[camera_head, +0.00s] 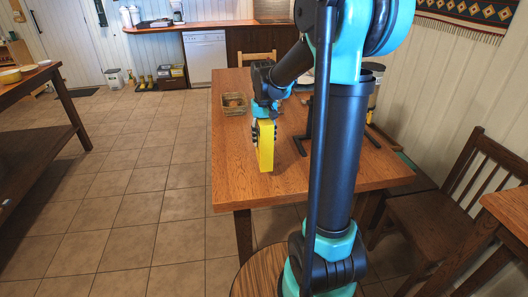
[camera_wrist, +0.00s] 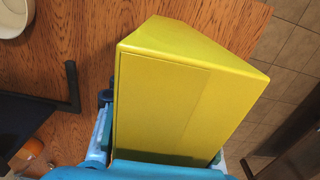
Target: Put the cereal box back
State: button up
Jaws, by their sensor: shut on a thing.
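The yellow cereal box (camera_head: 265,147) is upright over the wooden table (camera_head: 226,172), near the table's left edge. My gripper (camera_head: 264,122) comes from above and is shut on the upper part of the box. In the wrist view the yellow box (camera_wrist: 175,95) fills the middle, and part of a gripper finger shows at its left side. I cannot tell whether the bottom of the box touches the table or is a little above it.
A wicker basket (camera_head: 235,103) stands on the table behind the box. A black stand (camera_head: 306,135) is to the right of it. A wooden chair (camera_head: 450,215) is at the right. The tiled floor (camera_head: 140,180) to the left is clear.

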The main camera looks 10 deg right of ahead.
jog(key=shift+f, duration=2.85)
jog(key=shift+f, duration=0.15)
jog(key=o, duration=1.4)
notch_tip(320, 180, up, 12)
jog(key=shift+r, duration=0.2)
